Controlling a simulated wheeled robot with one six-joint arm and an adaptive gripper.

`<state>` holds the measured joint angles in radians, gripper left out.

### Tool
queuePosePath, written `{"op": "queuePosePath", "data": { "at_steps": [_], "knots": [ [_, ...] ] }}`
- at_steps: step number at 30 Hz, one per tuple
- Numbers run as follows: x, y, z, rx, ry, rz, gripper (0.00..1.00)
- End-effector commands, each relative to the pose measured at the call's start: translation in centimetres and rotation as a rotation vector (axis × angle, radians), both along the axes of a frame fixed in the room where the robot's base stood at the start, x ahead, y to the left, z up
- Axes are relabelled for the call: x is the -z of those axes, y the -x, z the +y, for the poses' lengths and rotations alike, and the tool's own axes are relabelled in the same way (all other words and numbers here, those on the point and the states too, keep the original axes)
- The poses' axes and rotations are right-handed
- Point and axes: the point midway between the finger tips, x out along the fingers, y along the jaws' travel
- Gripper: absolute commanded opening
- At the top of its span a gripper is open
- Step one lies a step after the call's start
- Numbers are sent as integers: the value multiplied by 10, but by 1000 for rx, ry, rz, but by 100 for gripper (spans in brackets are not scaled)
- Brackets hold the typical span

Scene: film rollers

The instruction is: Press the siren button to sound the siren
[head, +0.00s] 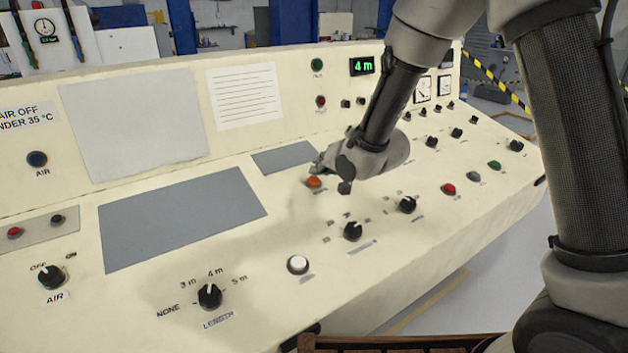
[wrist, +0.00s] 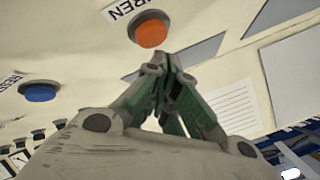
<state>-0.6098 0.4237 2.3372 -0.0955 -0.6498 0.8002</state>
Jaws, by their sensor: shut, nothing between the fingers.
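The siren button is a round orange push button (wrist: 151,31) with a black collar, at the top of the wrist view beside a partly cut-off label that appears to read SIREN (wrist: 128,7). In the head view an orange button (head: 313,182) is on the sloping cream panel, just under my gripper (head: 319,165). In the wrist view my gripper (wrist: 165,58) has its green-sided fingers closed together at the tips and holds nothing. The fingertips appear just below the button in that picture. Whether they touch it or the panel cannot be told.
A blue button (wrist: 39,92) is left of the fingers in the wrist view. The head view shows a white button (head: 298,264), several black knobs such as the length knob (head: 209,296), a red button (head: 448,189) and a green readout of 4 m (head: 362,66).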

Motion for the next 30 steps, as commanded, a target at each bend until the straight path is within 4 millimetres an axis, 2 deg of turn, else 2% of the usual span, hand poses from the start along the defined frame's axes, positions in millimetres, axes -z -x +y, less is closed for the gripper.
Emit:
{"op": "queuePosePath", "data": {
  "at_steps": [15,30],
  "knots": [
    [-45,9,-6,1,-2,-1,0],
    [-48,9,-6,0,-1,-1,0]
  ]
}}
